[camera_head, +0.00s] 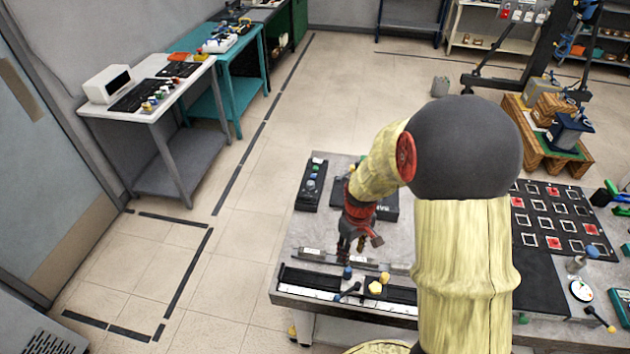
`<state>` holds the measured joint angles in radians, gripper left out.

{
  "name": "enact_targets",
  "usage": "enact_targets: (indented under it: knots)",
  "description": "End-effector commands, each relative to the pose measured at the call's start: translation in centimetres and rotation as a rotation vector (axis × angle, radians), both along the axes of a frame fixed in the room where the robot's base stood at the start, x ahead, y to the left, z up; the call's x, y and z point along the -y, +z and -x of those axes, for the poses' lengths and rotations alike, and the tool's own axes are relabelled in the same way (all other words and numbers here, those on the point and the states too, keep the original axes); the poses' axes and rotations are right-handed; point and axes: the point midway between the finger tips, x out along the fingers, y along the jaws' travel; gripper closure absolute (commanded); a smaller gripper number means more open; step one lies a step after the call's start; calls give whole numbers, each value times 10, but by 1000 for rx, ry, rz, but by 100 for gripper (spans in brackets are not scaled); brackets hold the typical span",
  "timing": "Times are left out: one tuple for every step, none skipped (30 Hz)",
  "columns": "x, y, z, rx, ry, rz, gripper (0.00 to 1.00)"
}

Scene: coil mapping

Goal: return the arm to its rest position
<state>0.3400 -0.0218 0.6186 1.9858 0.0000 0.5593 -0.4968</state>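My gripper (347,250) hangs at the end of my yellow-sleeved arm, pointing down over the left part of the grey workbench (290,248). Its fingertips are small and dark here, close above or at a metal bar (318,255) on the bench. I cannot tell whether they touch it, whether they are open or shut, or whether they hold anything. My arm's large dark joint and upright sleeve hide the middle of the bench.
A black tray (300,278) with blue and yellow knobs lies at the bench's front edge. A black control box (311,185) stands at its back left. A black mat with square frames (562,215) lies right of my arm.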

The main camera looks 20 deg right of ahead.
Motion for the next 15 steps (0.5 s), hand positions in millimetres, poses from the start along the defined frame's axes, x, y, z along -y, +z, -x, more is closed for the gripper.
enact_targets:
  knots:
    - [0,0,0,0,0,0,63]
    - [0,0,0,0,0,0,63]
    - [0,0,0,0,-1,0,63]
    - [0,0,0,0,-4,0,63]
    - [0,0,0,0,-10,0,63]
    - [0,0,1,-4,-23,-1,63]
    - [-1,0,3,-11,-39,-3,63]
    - [-2,0,6,-21,-58,-7,63]
    - [-5,-2,14,-45,-90,-13,63]
    - [-8,-3,23,-67,-114,-20,63]
    - [-11,-2,32,-87,-143,-24,63]
    - [-15,8,42,-104,-186,-26,63]
    - [-18,18,47,-104,-213,-24,63]
    - [-21,26,50,-100,-233,-22,63]
    - [-25,35,54,-94,-253,-18,63]
